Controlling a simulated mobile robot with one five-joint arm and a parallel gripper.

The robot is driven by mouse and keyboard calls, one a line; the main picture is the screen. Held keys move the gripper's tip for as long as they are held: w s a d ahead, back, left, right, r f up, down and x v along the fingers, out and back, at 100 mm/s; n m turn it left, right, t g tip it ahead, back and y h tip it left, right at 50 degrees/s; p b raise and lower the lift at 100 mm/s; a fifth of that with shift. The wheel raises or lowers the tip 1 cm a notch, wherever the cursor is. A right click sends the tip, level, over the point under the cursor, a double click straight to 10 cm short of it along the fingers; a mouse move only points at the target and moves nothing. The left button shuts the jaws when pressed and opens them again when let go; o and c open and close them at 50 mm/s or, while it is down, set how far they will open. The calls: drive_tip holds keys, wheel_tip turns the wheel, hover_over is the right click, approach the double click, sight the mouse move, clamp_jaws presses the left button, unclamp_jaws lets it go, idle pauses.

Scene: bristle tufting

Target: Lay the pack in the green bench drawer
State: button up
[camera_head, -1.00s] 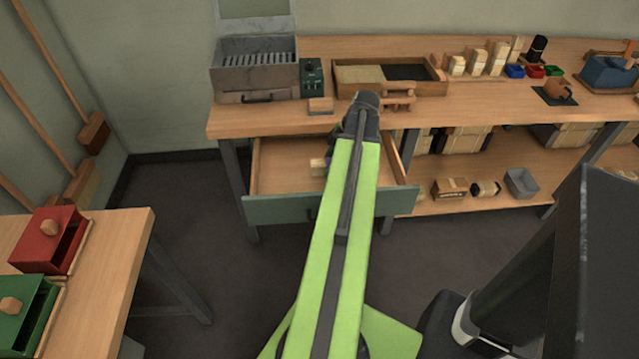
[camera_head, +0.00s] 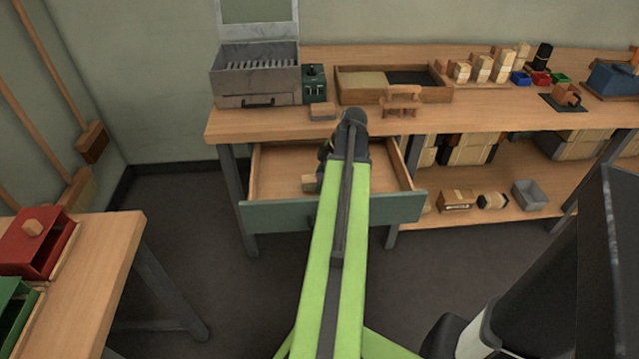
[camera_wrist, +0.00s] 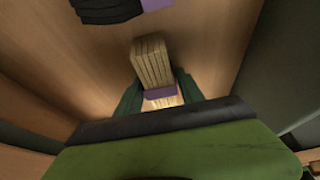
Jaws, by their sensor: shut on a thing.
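The green bench drawer (camera_head: 385,209) is pulled open under the bench, with its bare wooden floor (camera_head: 280,165) showing. My gripper (camera_wrist: 160,92) is shut on a pale bristle pack (camera_wrist: 152,62) with a purple band, over the wooden floor. The pack's end (camera_head: 309,183) shows inside the drawer's outline in the head view, just left of my arm. I cannot tell whether it touches the floor. My arm hides most of the gripper in the head view. A black bundle (camera_wrist: 105,8) with a purple band lies farther in, at the wrist view's top left.
The workbench top (camera_head: 270,121) overhangs the drawer's back. On it stand a grey slotted box (camera_head: 255,78), a divided tray (camera_head: 437,96) and a small wooden stand (camera_head: 402,98). A side table (camera_head: 95,262) with red and green boxes stands at left. Open floor lies between them.

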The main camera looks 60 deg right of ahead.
drive_tip(key=o, duration=1.4)
drive_tip(key=shift+f, duration=0.15)
drive_tip(key=shift+o, duration=0.2)
drive_tip(key=shift+r+p, duration=0.4)
drive_tip(key=shift+r, duration=0.05)
drive_tip(key=p+v, duration=1)
drive_tip(key=v, duration=0.1)
drive_tip(key=shift+r, duration=0.2)
drive_tip(key=shift+s, duration=0.1)
